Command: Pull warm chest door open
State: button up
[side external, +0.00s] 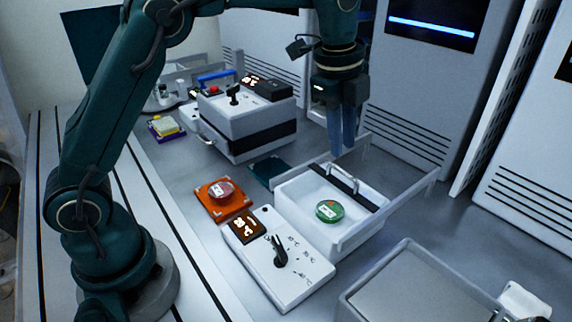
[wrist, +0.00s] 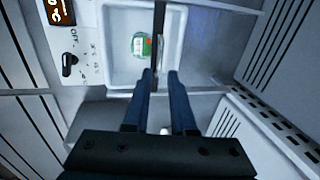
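The front white chest has a control panel (side external: 292,272) with an orange-lit display (side external: 247,226) and a black knob (side external: 279,252). Its white basin (side external: 300,212) shows a green dish (side external: 329,211) inside; the dish also shows in the wrist view (wrist: 140,44). A black strip (side external: 372,197) with a pale bar handle (side external: 342,178) runs along the basin's far side; I cannot tell whether a clear door panel covers the basin. My gripper (side external: 343,150) points down above the handle, apart from it. In the wrist view its fingers (wrist: 160,76) are spread, with the dark strip (wrist: 159,22) between them.
Pale rails (side external: 408,205) extend behind the basin. A second white chest (side external: 222,124) with a black band stands at the back left. A grey metal tray (side external: 420,285) is front right. Tall cabinets (side external: 420,85) stand behind.

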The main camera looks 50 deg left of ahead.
aim_at(342, 173)
jog(key=s+a+r+m+t+y, duration=0.1)
jog(key=s+a+m+t+y, duration=0.25)
jog(key=m+y, duration=0.8)
jog(key=d+r+m+t+h, duration=0.2)
jog(key=d+m+t+h, duration=0.15)
jog(key=m, duration=0.65)
jog(key=d+r+m+t+h, duration=0.2)
jog(key=m+t, duration=0.3)
jog(key=m, duration=0.6)
jog(key=shift+n, duration=0.25)
jog(key=f, duration=1.2)
jog(key=shift+w, duration=0.2)
jog(key=shift+w+a+f, duration=0.1)
jog(key=shift+w, duration=0.1)
jog(key=shift+x, duration=2.35)
